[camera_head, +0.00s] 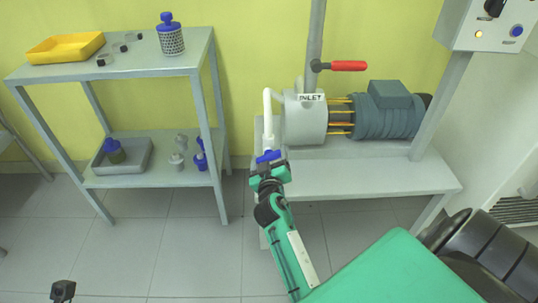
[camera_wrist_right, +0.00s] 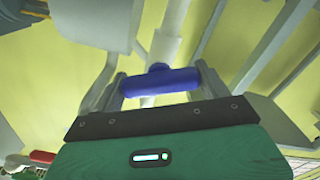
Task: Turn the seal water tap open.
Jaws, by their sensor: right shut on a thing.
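The seal water tap has a blue handle (camera_head: 268,156) on a white pipe (camera_head: 267,105) beside the pump at the INLET sign. My right gripper (camera_head: 268,164) is at the tap, its fingers around the blue handle. In the right wrist view the blue handle (camera_wrist_right: 160,80) lies crosswise between the two fingers of my right gripper (camera_wrist_right: 160,88), and the white pipe (camera_wrist_right: 167,40) runs behind it. The handle's exact turn against the pipe is hard to tell. A small dark part at the lower left of the head view may be my left gripper (camera_head: 63,290); its jaws are unclear.
The pump (camera_head: 305,120) and motor (camera_head: 385,118) stand on a grey bench (camera_head: 370,178). A red lever (camera_head: 348,66) sits on the upright pipe above. A grey shelf (camera_head: 150,65) holds a yellow tray (camera_head: 65,48) and bottles at left. A control box (camera_head: 475,22) is upper right.

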